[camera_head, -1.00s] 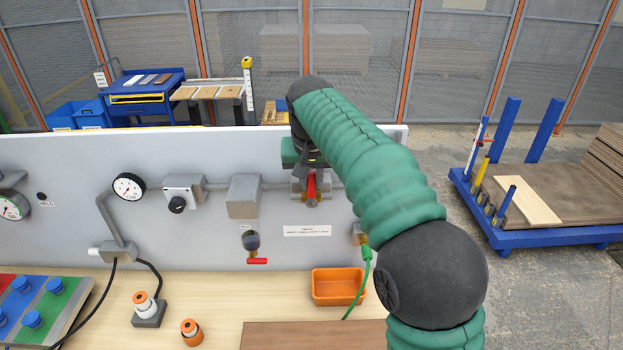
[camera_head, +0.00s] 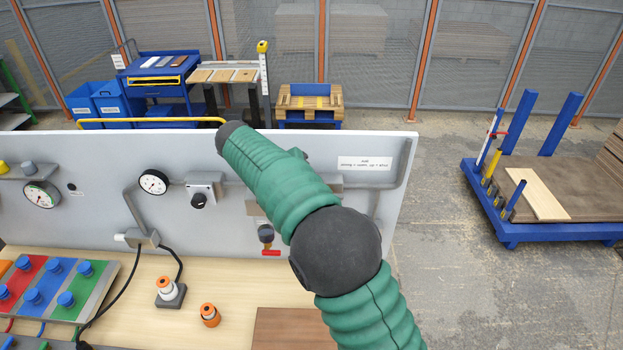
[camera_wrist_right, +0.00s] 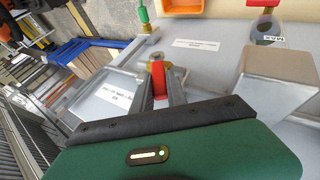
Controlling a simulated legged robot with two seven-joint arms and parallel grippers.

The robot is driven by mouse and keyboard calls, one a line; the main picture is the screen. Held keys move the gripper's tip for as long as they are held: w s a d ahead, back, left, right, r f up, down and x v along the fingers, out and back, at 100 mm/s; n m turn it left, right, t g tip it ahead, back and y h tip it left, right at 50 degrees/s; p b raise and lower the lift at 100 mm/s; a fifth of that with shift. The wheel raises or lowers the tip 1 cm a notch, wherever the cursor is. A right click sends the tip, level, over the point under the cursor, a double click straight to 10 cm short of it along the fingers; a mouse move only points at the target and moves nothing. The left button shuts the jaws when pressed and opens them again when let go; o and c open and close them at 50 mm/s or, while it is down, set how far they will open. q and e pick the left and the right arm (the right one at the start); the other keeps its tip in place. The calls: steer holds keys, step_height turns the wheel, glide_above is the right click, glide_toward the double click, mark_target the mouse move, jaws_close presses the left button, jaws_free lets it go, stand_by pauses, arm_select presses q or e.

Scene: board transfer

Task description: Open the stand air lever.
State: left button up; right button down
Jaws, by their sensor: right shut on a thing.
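The red air lever (camera_wrist_right: 159,86) shows in the right wrist view, on a brass-coloured valve on the grey panel. My right gripper (camera_wrist_right: 161,78) has its two fingers on either side of the lever and is shut on it. In the head view my green right arm reaches up to the panel (camera_head: 90,211) and hides the lever and the gripper. How far the lever is turned is hard to tell. My left gripper is in neither view.
A second red-handled valve (camera_head: 270,252) sits lower on the panel, left of my arm; its handle also shows in the wrist view (camera_wrist_right: 263,3). A grey box (camera_wrist_right: 278,80) and an orange bin (camera_wrist_right: 182,6) are near the gripper. A gauge (camera_head: 153,182) is farther left.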

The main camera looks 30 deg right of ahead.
steer(key=shift+w+a+f, duration=0.1)
steer(key=shift+a, duration=0.05)
stand_by(0.3)
steer(key=c, duration=1.3)
jaws_free()
steer(key=p+v, duration=0.1)
steer(key=v, duration=1.6)
steer(key=shift+w+a+f+p, duration=0.15)
steer(key=shift+a+f+p, duration=0.05)
steer(key=shift+a+p, duration=0.1)
steer(key=shift+d, duration=0.1)
